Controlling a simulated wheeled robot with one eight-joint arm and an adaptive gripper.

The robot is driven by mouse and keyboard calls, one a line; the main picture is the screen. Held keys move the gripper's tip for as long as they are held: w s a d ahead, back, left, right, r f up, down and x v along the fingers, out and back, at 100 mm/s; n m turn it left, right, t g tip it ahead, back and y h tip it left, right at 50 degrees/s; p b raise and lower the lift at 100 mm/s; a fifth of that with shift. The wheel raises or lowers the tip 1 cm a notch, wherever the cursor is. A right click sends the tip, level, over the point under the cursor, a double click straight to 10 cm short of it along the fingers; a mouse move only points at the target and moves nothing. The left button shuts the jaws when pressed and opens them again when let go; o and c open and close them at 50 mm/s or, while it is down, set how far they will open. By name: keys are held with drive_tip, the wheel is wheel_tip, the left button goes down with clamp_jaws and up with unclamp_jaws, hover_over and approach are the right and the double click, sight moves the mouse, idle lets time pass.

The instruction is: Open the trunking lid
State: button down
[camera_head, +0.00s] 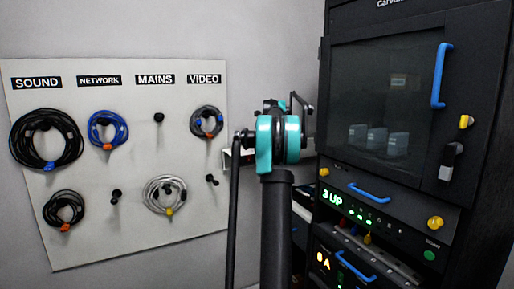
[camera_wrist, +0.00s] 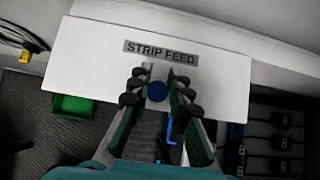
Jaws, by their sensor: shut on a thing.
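A white panel (camera_wrist: 95,60) with a grey "STRIP FEED" label (camera_wrist: 161,52) fills the upper middle of the wrist view; it looks like the trunking lid. A round blue knob (camera_wrist: 157,91) sits between the fingers of my gripper (camera_wrist: 158,82). The gripper is shut on this knob, with one finger on each side. Whether the panel is lifted from the trunking I cannot tell. In the head view, my arm hides the gripper and most of the trunking; a pale strip (camera_head: 244,156) shows beside the arm.
A black equipment rack (camera_head: 341,60) with blue handles stands at the right. A white board (camera_head: 110,220) with coiled cables on pegs hangs at the left. In the wrist view, a green bin (camera_wrist: 74,106) lies below the panel and black plugs (camera_wrist: 283,119) are at the right.

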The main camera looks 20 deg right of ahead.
drive_tip(key=shift+w+r, duration=0.25)
drive_tip(key=c, duration=1.3)
unclamp_jaws()
drive_tip(key=shift+c, duration=0.2)
drive_tip(key=shift+s, duration=0.15)
drive_tip(key=v, duration=1.1)
drive_tip(key=shift+s+r, duration=0.25)
drive_tip(key=shift+r, duration=0.05)
